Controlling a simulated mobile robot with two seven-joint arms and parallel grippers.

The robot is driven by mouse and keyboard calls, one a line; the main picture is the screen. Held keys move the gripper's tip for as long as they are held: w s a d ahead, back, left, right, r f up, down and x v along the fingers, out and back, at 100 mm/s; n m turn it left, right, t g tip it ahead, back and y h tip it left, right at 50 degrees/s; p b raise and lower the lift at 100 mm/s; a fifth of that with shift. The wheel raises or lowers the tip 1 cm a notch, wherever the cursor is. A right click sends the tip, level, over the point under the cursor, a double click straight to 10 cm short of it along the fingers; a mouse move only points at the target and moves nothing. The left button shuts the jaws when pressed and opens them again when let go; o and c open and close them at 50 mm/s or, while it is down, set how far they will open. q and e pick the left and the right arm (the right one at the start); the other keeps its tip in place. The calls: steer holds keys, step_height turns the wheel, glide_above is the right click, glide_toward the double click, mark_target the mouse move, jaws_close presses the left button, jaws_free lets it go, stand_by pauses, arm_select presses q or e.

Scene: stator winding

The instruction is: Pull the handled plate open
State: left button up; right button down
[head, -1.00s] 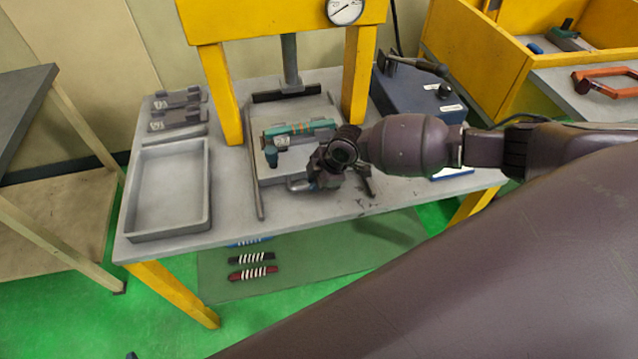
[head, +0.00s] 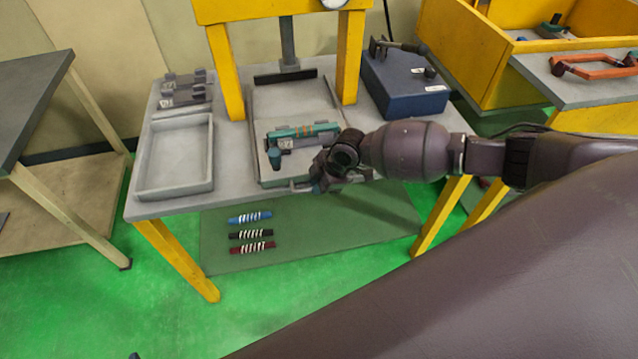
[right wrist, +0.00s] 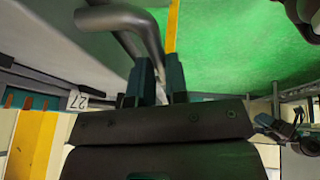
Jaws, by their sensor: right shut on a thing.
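The handled plate (head: 262,98) is a flat grey plate under the yellow press. Its front edge now lies close to the table's front edge, well ahead of the press legs. A teal part (head: 303,133) with a tag lies on it, with a small dark teal knob (head: 275,158) beside it. My right gripper (head: 318,186) is at the plate's front edge and largely hides the handle there. In the right wrist view, a bent grey handle bar (right wrist: 148,30) runs down to the two fingers (right wrist: 161,82), which are closed on it. My left gripper is not in view.
A yellow press (head: 223,75) stands over the plate. A grey tray (head: 208,155) is to the left, a blue box (head: 405,90) to the right. Several coloured coils lie on the green mat (head: 330,240) below the table. An orange handled frame (head: 590,68) sits at the right.

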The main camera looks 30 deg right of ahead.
steer(key=shift+s, duration=0.2)
stand_by(0.3)
steer(key=c, duration=1.1)
jaws_free()
steer(key=v, duration=1)
steer(key=shift+s+r, duration=0.15)
steer(key=shift+r, duration=0.2)
